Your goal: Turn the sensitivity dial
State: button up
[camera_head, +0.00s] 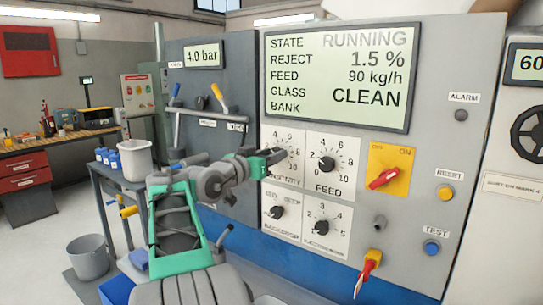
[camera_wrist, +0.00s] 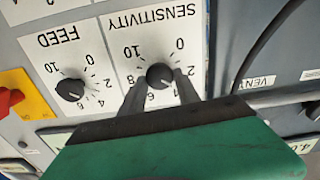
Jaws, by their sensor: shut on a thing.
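The sensitivity dial (camera_wrist: 160,75) is a round black knob on a white scale plate marked 0 to 10, upside down in the wrist view. My gripper (camera_wrist: 160,88) has one dark finger on each side of this knob and is shut on it. In the head view my gripper (camera_head: 272,156) reaches the panel from the left and hides most of the sensitivity dial. The sensitivity plate (camera_head: 290,140) shows around it. The exact dial reading is hard to tell. The screen (camera_head: 340,75) reads RUNNING, reject 1.5 %, feed 90 kg/h, glass CLEAN.
The feed dial (camera_head: 327,163) sits just right of the sensitivity dial, with two more dials below. A red switch on a yellow plate (camera_head: 388,165) is further right.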

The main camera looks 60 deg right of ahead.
grip_shut()
jog(key=shift+m+b, duration=0.5)
jog(key=shift+b, duration=0.45)
jog(key=o, duration=0.8)
grip_release()
jog(key=shift+o, duration=0.2)
jog(key=shift+a, duration=0.15)
jog(key=w+a+b, duration=0.1)
jog(key=a, duration=0.6)
jog(key=shift+a, duration=0.25)
